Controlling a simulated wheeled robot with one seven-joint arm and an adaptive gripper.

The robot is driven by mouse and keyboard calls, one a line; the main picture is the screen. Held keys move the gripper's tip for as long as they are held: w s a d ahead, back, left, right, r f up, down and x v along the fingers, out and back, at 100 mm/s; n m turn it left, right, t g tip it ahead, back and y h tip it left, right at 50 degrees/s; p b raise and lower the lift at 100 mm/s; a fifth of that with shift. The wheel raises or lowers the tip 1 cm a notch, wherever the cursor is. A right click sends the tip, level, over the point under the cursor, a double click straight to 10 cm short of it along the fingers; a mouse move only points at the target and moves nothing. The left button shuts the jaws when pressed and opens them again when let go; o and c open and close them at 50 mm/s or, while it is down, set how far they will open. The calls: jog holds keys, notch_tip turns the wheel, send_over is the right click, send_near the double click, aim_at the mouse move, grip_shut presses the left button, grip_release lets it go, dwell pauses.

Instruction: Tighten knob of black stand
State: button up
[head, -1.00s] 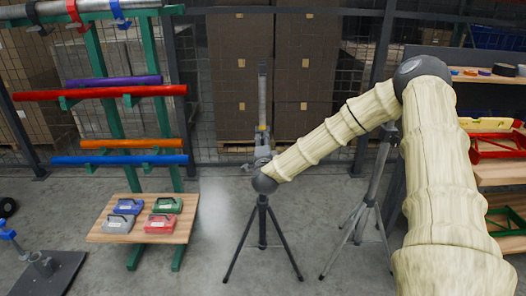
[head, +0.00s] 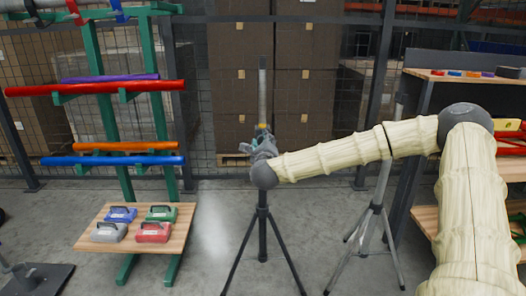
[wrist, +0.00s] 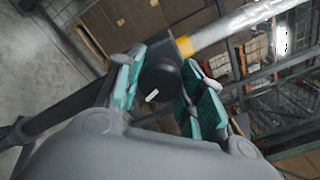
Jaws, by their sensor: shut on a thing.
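The black stand (head: 263,222) is a tripod with spread legs and a grey upper pole (head: 262,90), standing upright on the floor in the head view. Its black knob (wrist: 160,76), with a white mark on its face, shows in the wrist view beside a yellow collar and the silver pole (wrist: 235,25). My gripper (wrist: 163,88) has its teal-padded fingers on both sides of the knob and is shut on it. In the head view my gripper (head: 262,150) is at the stand's upper joint, and my wrist hides part of the joint.
A grey tripod (head: 376,215) stands close to the right, behind my arm. A wooden shelf (head: 465,77) is at the right. At the left, a green rack (head: 105,110) holds coloured tubes above a wooden board (head: 90,238) with several handled blocks. Cartons stand behind mesh.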

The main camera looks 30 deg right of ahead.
jog(key=shift+f+m+b, duration=0.3)
jog(key=shift+m+b, duration=0.85)
jog(key=shift+m, duration=0.05)
jog(key=o, duration=1)
jog(key=shift+d+r, duration=0.1)
jog(key=shift+r, duration=0.1)
jog(key=shift+s, duration=0.15)
jog(key=v, duration=1.2)
